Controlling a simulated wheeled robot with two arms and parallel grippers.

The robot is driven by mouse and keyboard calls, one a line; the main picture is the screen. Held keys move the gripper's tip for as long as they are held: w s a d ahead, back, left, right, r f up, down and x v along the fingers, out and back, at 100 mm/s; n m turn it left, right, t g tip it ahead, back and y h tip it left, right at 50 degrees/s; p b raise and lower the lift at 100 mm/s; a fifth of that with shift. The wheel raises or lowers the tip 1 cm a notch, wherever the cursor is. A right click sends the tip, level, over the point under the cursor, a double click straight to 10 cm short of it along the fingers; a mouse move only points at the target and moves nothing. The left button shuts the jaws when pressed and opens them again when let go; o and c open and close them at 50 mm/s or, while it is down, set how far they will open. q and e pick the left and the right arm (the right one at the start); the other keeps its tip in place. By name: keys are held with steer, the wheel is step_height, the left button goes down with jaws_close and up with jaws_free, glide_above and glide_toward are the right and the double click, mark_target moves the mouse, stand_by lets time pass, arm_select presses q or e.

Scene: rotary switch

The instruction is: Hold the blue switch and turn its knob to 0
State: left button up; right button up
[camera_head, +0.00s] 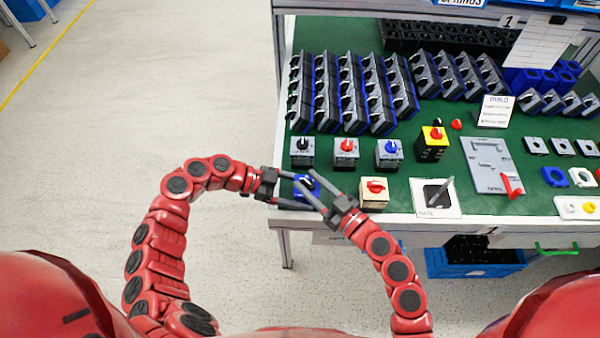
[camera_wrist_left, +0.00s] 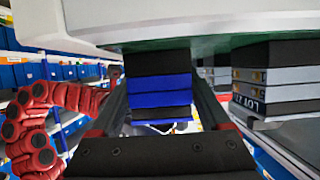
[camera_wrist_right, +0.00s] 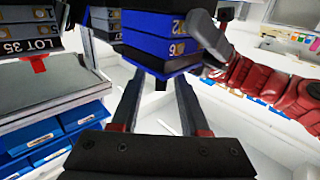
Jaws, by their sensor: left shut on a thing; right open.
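The blue switch (camera_head: 306,187) is at the front left edge of the green bench, partly hidden by the fingers. In the left wrist view its blue and black body (camera_wrist_left: 160,92) sits between the two fingers. My left gripper (camera_head: 303,190) is shut on it from the left. My right gripper (camera_head: 306,179) is open, its fingers reaching over the switch from the right. In the right wrist view the switch (camera_wrist_right: 155,45) is just beyond the open fingers (camera_wrist_right: 157,85). The knob's setting cannot be read.
A cream switch with a red knob (camera_head: 374,193) stands close to the right. Grey switches (camera_head: 346,152) stand in a row behind, with a yellow one (camera_head: 433,142) beside them. A plate with a lever (camera_head: 436,197) lies further right. Open floor is at left.

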mark_target(305, 178)
steer(key=shift+x, duration=1.9)
jaws_close()
